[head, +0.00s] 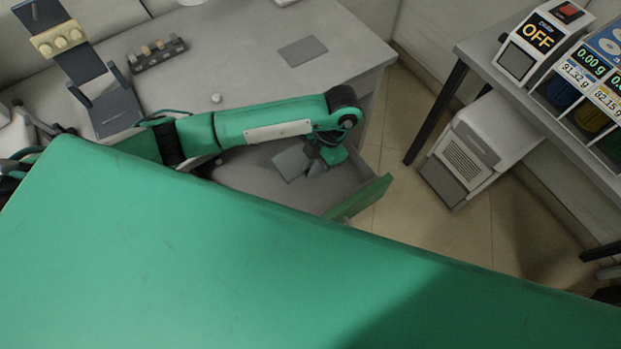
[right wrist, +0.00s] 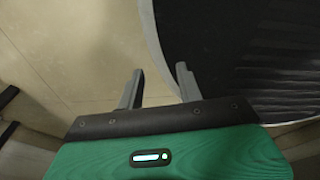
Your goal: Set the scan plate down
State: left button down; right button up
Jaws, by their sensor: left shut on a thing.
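My left gripper (head: 316,162) shows in the head view at the end of the green arm, low over the grey area beside the desk's front edge. It is shut on a flat grey plate (head: 290,164), which looks like the scan plate. The wrist hides part of the plate, and I cannot tell whether the plate touches the surface under it. A dark grey square (head: 302,51) lies flat on the desk, behind the arm. My right gripper (right wrist: 160,76) shows in the right wrist view, its two fingers apart with nothing between them.
An open drawer (head: 364,198) with a green front is beside my left gripper. The desk (head: 235,50) holds a dark stand (head: 108,105), a block with several pegs (head: 157,53) and a small white knob (head: 216,98). A side table (head: 475,50) carries dispensers. A white unit (head: 480,150) stands on the floor.

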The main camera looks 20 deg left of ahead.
pick_arm(q)
notch_tip(320, 180, down, 5)
jog(key=shift+f, duration=0.1)
jog(key=shift+f+p, duration=0.3)
jog(key=shift+f, duration=0.3)
notch_tip(320, 180, down, 2)
jog(key=shift+f, duration=0.65)
pick_arm(e)
jog(key=shift+s+d+r, duration=0.1)
jog(key=shift+s, duration=0.35)
jog(key=shift+s+d+r, duration=0.1)
jog(key=shift+s, duration=0.3)
pick_arm(q)
jog(key=shift+f, duration=0.1)
pick_arm(e)
jog(key=shift+f, duration=0.1)
pick_arm(q)
jog(key=c, duration=1.5)
grip_release()
pick_arm(e)
jog(key=shift+w, duration=0.1)
